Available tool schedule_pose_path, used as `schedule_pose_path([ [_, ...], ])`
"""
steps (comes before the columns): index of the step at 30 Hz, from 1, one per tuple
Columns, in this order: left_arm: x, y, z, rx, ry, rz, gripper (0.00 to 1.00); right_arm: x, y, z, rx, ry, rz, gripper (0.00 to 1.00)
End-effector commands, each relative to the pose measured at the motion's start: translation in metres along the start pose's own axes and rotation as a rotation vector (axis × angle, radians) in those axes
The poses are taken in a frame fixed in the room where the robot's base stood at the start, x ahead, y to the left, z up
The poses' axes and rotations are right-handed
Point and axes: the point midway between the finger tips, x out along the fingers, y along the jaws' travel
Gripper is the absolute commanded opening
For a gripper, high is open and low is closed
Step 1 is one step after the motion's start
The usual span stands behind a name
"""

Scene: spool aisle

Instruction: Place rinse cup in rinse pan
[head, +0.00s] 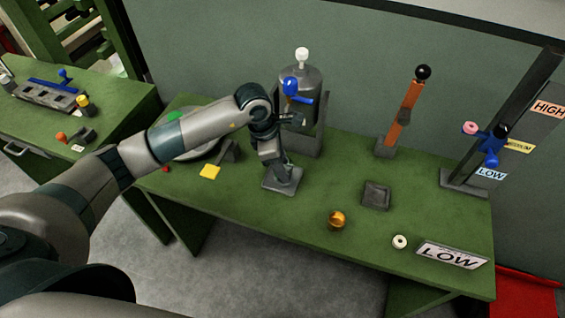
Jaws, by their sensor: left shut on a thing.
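My left arm reaches in from the left, and my left gripper (294,119) is just below the blue tap of the grey tank, in front of the tank's stand. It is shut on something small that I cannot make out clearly. A shiny gold rounded object (337,219) sits on the green bench; I cannot tell if it is the rinse cup. A shallow dark square tray (376,195) lies behind it to the right, apart from the gripper. A wide grey round pan (197,145) stands at the left, partly hidden by my arm. My right gripper is out of view.
The green bench (255,217) has free room at its front. The grey tank (302,79), an orange lever (410,101) and a tall slide post (508,118) stand along the back. A white ring (400,241), a LOW sign (452,255) and a yellow block (210,172) lie in front.

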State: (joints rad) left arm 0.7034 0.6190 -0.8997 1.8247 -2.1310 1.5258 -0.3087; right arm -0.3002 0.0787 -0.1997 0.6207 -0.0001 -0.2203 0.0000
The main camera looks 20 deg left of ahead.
Motion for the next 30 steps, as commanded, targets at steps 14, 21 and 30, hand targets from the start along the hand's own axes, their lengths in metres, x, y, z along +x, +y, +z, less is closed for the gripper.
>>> schedule_pose_path([
  [14, 0.0089, 0.0002, -0.0025, 0.002, -0.001, 0.001, 0.21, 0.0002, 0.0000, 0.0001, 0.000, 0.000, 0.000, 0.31],
  [21, 0.0084, 0.0002, -0.0024, 0.001, 0.000, 0.001, 0.62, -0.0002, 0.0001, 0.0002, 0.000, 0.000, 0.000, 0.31],
  [30, 0.0065, 0.0001, -0.0019, 0.001, 0.000, 0.001, 0.62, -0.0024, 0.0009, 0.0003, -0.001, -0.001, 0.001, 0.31],
])
